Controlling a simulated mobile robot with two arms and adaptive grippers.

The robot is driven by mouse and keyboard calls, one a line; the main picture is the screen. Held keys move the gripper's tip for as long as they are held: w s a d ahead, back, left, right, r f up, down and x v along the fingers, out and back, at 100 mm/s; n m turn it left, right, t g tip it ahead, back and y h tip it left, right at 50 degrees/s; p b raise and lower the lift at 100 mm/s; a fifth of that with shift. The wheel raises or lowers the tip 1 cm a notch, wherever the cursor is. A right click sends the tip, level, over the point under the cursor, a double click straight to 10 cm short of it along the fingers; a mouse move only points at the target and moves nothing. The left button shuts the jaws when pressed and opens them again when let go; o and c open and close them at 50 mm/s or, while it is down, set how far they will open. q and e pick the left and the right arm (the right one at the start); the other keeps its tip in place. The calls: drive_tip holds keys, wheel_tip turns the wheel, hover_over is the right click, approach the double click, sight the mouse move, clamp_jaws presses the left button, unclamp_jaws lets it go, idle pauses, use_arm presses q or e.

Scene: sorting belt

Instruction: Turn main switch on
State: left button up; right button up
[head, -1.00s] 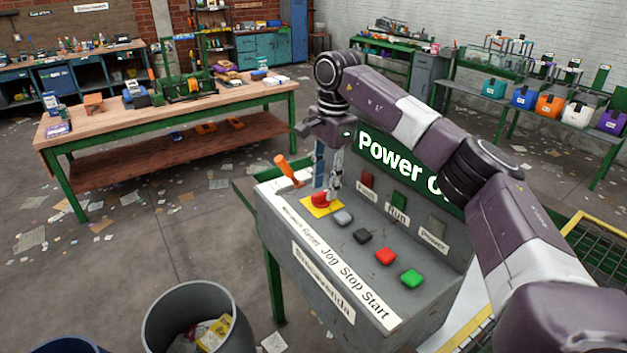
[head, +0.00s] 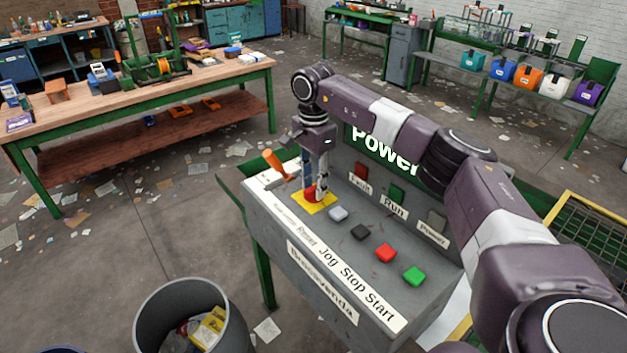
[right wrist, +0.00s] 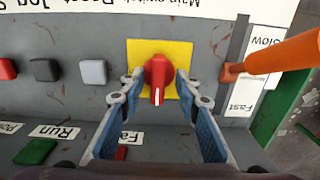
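The main switch is a red rotary knob with a white mark, on a yellow square plate (head: 328,204). In the right wrist view the knob (right wrist: 157,78) is at centre, its white mark toward the picture's bottom. My right gripper (head: 316,192) points down at the knob from above. In the right wrist view its blue-padded fingers (right wrist: 158,86) stand on either side of the knob, open, with a small gap on each side. In the head view the gripper partly hides the knob. My left gripper is not in view.
An orange lever (head: 275,163) stands close beside the plate; it shows near the right finger in the wrist view (right wrist: 275,53). Grey (head: 338,214), black, red and green (head: 414,275) buttons line the grey console. Lamps labelled Fault, Run and Power are on its upright back panel.

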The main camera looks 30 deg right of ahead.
drive_tip(key=shift+s, duration=0.25)
drive_tip(key=shift+w, duration=0.1)
clamp_jaws()
drive_tip(key=shift+m, duration=0.3)
drive_tip(key=m, duration=0.3)
drive_tip(key=shift+m, duration=0.4)
drive_tip(key=m, duration=0.9)
drive_tip(key=shift+b, duration=0.3)
drive_tip(key=shift+r+m, duration=0.1)
drive_tip(key=shift+m, duration=2.1)
drive_tip(key=shift+w, duration=0.1)
